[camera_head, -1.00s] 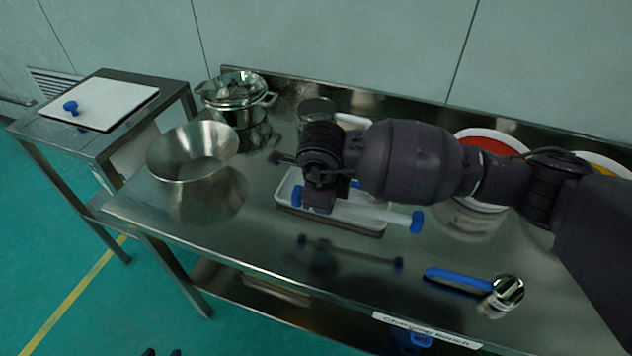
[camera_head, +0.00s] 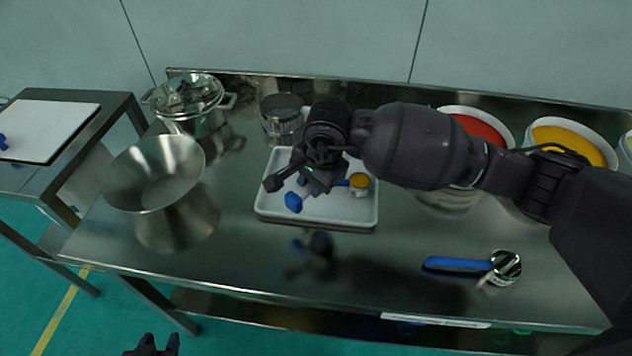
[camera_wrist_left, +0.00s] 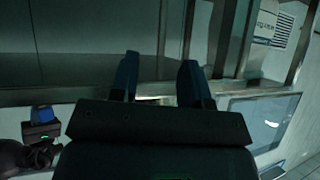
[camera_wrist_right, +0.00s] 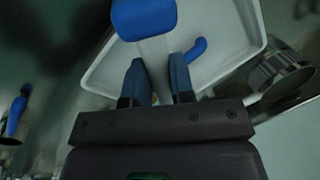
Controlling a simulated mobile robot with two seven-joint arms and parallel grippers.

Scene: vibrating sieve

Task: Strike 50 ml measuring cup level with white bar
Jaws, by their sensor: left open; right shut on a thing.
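My right gripper (camera_head: 312,182) is over the white tray (camera_head: 262,208), shut on the white bar. In the right wrist view the white bar (camera_wrist_right: 155,48) shows between and beyond the fingers (camera_wrist_right: 155,85), with a blue end (camera_wrist_right: 143,18). In the head view one blue end (camera_head: 293,202) shows at the tray's front left; the rest is largely hidden. A blue-handled measuring cup (camera_head: 359,188) filled with yellow powder is at the tray's right side. I cannot tell whether the bar touches it. My left gripper (camera_head: 151,346) is open and empty, low in front of the bench.
Another blue-handled steel cup (camera_head: 505,266) lies at the bench's front right. Red (camera_head: 480,130) and yellow (camera_head: 570,145) tubs stand back right.

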